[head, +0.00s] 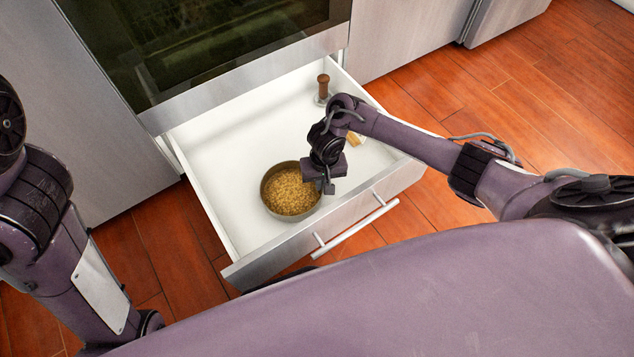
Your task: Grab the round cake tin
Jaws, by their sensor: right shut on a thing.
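The round cake tin (266,201) is a metal tin with a grainy golden filling. It sits upright in the open white drawer, near its front. My right gripper (327,184) reaches down over the right side of the tin and is shut on its rim. The fingertips are small in the view and partly hidden by the gripper body. My left arm is at the left edge of the head view, and its gripper is not visible.
The drawer (215,160) is pulled out below an oven (200,45). A brown-handled utensil (322,88) stands at its back right, and a small yellowish object (355,139) lies behind my right arm. The drawer's left part is clear. A bar handle (355,230) is on its front.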

